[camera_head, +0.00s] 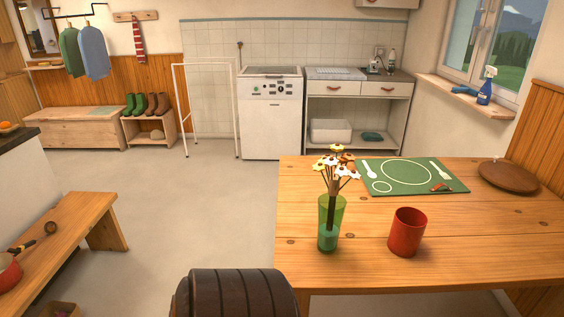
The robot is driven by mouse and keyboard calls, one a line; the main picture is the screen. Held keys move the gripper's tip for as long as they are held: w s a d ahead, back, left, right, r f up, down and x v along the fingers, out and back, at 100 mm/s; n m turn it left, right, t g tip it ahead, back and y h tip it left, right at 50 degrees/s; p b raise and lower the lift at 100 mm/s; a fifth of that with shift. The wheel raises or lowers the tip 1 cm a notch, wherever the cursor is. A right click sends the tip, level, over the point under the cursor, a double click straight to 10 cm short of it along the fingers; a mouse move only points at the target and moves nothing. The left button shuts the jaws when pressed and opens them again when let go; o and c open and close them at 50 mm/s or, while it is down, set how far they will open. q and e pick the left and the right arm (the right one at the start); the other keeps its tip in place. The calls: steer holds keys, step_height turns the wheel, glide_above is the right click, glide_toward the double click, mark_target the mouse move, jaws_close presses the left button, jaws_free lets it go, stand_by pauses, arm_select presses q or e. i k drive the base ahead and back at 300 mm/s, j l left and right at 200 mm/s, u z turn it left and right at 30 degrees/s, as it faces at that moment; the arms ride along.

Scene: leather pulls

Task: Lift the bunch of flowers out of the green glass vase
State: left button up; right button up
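A bunch of flowers (337,164) with white, yellow and orange heads stands in the green glass vase (331,222). The stems go down inside the vase, and the heads rise above its rim. The vase stands upright on the wooden table (460,260), near its left edge. Neither my left nor my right gripper shows in the head view.
A red cup (407,232) stands to the right of the vase. A green placemat (455,184) with cutlery shapes lies behind, and a brown round lid (508,177) lies at the right. A dark ribbed rounded thing (235,293) is at the bottom, left of the table.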

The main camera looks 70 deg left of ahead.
mark_target(328, 160)
steer(key=k+u, duration=0.1)
steer(key=u, duration=1.8)
steer(key=i+l, duration=0.15)
steer(key=l, duration=0.15)
